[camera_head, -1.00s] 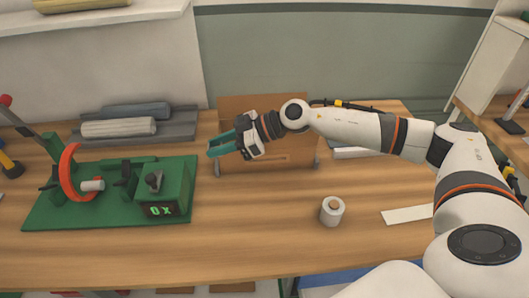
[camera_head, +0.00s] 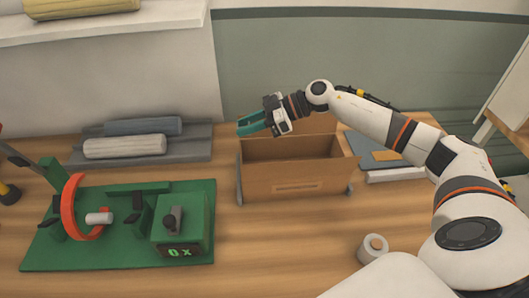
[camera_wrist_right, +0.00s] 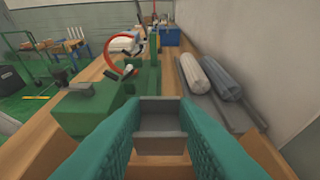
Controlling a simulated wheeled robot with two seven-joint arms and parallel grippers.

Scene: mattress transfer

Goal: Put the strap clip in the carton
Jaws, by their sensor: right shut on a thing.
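The carton (camera_head: 295,180) is an open brown box on the workbench, with its back flap raised. My right gripper (camera_head: 252,123) is above the carton's back left corner, fingers pointing left. In the right wrist view its teal fingers (camera_wrist_right: 160,135) are shut on a small grey piece, the strap clip (camera_wrist_right: 160,122), held between the tips. In the head view the clip is too hidden by the fingers to make out. My left gripper is not in view.
A green fixture board (camera_head: 60,250) with a red ring (camera_head: 70,205) and a counter box stands left. A grey tray (camera_head: 190,150) with two rolls lies behind it. A white tape roll (camera_head: 373,248) stands at front right. The front middle bench is clear.

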